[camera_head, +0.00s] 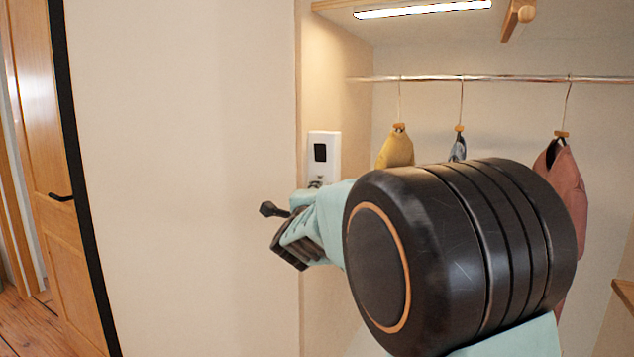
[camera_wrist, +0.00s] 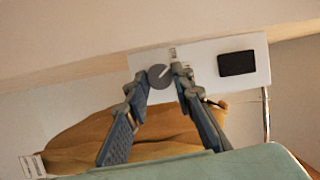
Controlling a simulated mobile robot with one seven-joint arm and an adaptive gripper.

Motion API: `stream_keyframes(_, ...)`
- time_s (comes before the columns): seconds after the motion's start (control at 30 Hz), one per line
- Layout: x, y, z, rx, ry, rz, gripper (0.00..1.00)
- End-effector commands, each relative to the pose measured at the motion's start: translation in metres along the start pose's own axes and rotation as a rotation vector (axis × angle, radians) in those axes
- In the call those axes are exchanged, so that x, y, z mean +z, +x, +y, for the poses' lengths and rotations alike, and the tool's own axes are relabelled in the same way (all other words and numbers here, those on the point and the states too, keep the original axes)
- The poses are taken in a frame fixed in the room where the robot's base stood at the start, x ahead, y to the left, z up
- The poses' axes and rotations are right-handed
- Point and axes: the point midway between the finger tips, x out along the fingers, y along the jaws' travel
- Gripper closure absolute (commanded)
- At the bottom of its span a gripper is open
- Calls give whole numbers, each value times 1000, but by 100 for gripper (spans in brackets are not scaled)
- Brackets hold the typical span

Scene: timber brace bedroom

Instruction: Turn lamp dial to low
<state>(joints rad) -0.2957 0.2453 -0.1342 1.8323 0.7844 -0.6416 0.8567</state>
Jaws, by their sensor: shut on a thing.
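A white wall panel (camera_head: 332,150) with a dark screen is mounted on the closet's side wall; it also shows in the wrist view (camera_wrist: 205,65). A grey round dial (camera_wrist: 158,77) sits on the panel beside the screen, with a pale mark on its face. My gripper (camera_wrist: 161,82) is shut on the dial, one fingertip on each side of it. In the head view my gripper (camera_head: 316,185) is at the panel's lower end, and the dial is mostly hidden there. The lamp strip (camera_head: 425,8) under the shelf is lit.
The yellow garment (camera_wrist: 75,138) lies behind my fingers in the wrist view. A wooden door (camera_head: 45,150) is at the far left. Bare wall lies between.

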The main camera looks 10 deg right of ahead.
Motion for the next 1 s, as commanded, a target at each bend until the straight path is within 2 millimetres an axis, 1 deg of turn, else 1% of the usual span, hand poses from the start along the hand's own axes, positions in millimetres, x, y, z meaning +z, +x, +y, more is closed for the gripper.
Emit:
stream_keyframes(0.03, 0, 0, -8, 17, -39, -2, 100)
stream_keyframes(0.3, 0, 0, -8, 84, -220, -7, 100)
stream_keyframes(0.5, 0, 0, -7, 118, -312, -9, 100)
stream_keyframes(0.7, 0, 0, -5, 137, -366, -10, 100)
stream_keyframes(1.0, 0, 0, -3, 145, -390, -10, 100)
